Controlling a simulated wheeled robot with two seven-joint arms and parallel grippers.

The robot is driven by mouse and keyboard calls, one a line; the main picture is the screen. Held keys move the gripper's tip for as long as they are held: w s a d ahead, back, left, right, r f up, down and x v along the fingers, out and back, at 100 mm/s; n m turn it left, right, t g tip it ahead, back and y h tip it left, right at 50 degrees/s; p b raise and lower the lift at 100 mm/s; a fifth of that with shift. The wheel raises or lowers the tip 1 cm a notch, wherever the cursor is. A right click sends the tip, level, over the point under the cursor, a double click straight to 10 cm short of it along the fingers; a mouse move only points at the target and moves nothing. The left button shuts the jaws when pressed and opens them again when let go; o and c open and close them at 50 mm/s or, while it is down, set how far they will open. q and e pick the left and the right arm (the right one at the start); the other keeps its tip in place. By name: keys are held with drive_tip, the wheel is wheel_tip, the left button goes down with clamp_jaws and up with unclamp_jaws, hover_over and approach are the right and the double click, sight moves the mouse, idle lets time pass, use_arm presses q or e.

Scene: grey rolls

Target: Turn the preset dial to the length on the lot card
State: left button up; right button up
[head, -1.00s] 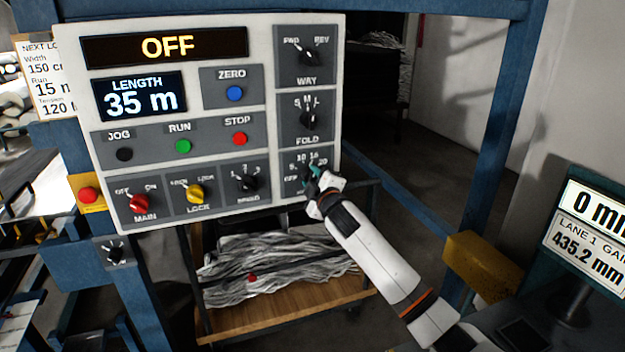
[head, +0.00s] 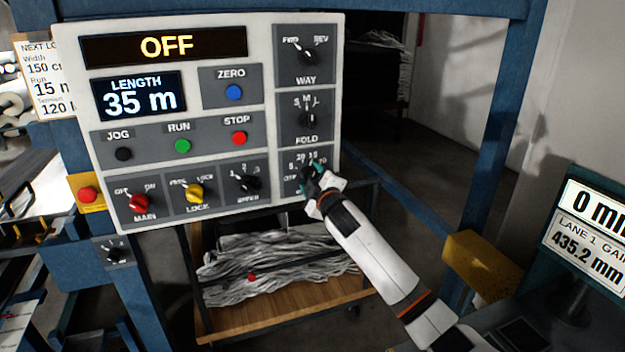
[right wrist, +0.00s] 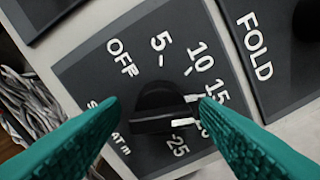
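The preset dial is a black knob (right wrist: 160,108) on a dark plate (right wrist: 90,75) marked OFF, 5, 10, 15, 20 and 25. My left gripper is out of view.
The FOLD knob (head: 310,119) is just above the dial, and the speed knob (head: 249,183) is to its left. The length display (head: 138,96) reads 35 m, and the top display (head: 165,46) reads OFF. A yellow block (head: 480,262) stands right of my arm.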

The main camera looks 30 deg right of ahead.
drive_tip(key=shift+s+a, duration=0.1)
drive_tip(key=b+v, duration=0.2)
drive_tip(key=v, duration=0.9)
drive_tip(key=shift+s+b, duration=0.35)
drive_tip(key=shift+s, duration=0.05)
drive_tip(key=shift+f, duration=0.15)
